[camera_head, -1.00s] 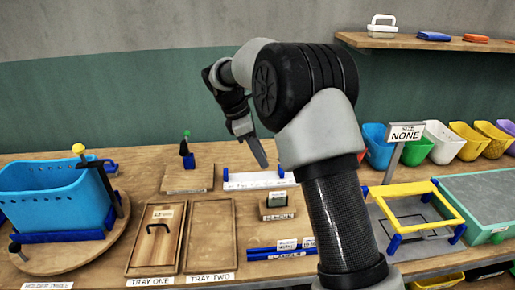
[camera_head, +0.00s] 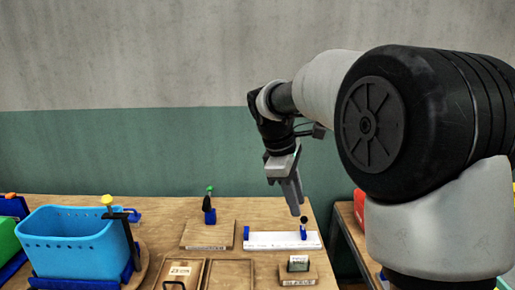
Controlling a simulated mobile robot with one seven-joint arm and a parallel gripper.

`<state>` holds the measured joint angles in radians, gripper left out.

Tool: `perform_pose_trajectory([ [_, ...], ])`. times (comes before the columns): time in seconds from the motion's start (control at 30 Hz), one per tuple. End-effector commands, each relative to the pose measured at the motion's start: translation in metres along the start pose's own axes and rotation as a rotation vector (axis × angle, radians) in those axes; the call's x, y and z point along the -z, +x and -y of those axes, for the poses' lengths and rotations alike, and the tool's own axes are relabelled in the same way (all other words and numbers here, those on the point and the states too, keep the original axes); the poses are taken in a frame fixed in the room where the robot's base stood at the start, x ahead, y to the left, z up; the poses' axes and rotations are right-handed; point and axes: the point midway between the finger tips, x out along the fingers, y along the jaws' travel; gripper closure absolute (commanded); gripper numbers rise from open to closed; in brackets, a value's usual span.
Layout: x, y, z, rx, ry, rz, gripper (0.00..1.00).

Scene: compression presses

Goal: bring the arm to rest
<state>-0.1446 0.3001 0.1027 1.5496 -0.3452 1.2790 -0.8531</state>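My arm fills the right side of the head view, with its large black joint in front. My gripper (camera_head: 292,195) hangs at the end of the arm, pointing down, above the white strip (camera_head: 272,240) near the back right of the table. It looks empty. I see its fingers from the side, and whether they are apart or together does not show. A small blue piece with a dark knob (camera_head: 303,231) stands at the strip's right end, just below the fingertips.
A blue basket (camera_head: 75,250) stands at the left in a blue holder. A wooden block (camera_head: 208,234) with a green-tipped blue clamp (camera_head: 209,212) stands mid-table. Trays (camera_head: 230,275) and a small display (camera_head: 298,264) lie in front. A gap separates this table from another at the right.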

Motion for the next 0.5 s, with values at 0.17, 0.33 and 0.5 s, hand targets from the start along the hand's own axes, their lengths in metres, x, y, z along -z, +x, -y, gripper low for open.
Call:
perform_pose_trajectory([
  [0.17, -0.049, -0.041, 0.042, -0.034, 0.275, -0.098, 0.76],
  [0.33, -0.086, -0.061, 0.087, -0.047, 0.545, -0.202, 0.76],
  [0.5, -0.115, -0.068, 0.137, -0.041, 0.819, -0.315, 0.76],
])
